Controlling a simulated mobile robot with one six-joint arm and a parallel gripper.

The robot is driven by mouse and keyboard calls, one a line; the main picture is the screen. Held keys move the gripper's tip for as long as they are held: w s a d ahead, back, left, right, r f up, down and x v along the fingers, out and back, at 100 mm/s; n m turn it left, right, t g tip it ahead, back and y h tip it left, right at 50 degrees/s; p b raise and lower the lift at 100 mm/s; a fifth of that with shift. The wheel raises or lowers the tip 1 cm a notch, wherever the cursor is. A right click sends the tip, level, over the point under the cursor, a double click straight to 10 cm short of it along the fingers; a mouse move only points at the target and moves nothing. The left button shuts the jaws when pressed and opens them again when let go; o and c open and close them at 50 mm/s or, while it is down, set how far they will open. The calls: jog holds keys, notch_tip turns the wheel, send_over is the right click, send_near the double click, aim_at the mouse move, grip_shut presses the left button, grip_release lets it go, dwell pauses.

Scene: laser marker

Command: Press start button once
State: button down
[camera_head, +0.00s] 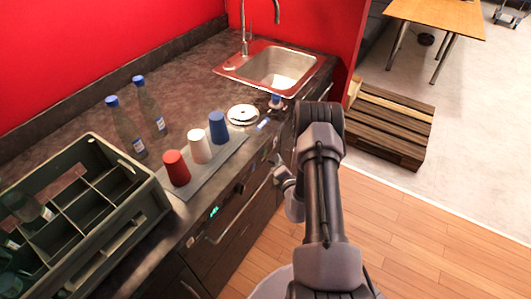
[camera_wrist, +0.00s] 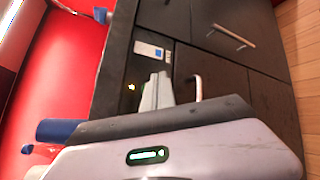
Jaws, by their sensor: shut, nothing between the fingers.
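No button can be clearly made out. I cannot tell whether this mark is the start button. My gripper (camera_wrist: 157,82) is shut and empty, its fingertips near that panel and just right of the mark. I cannot tell whether they touch it. In the head view my gripper (camera_head: 280,174) is beside the counter front, partly hidden by my arm.
A grey crate (camera_head: 158,201), two bottles (camera_head: 128,133), red (camera_head: 176,168), white (camera_head: 199,147) and blue (camera_head: 218,128) cups, and a sink (camera_head: 280,70) are on the counter. Handles (camera_wrist: 198,88) jut from the fronts. Wooden floor is clear at right; a pallet (camera_head: 390,120) lies beyond.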

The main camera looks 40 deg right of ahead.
jog(key=s, duration=0.1)
jog(key=s+d, duration=0.1)
jog(key=s, duration=0.1)
jog(key=shift+w, duration=0.1)
dwell(0.7)
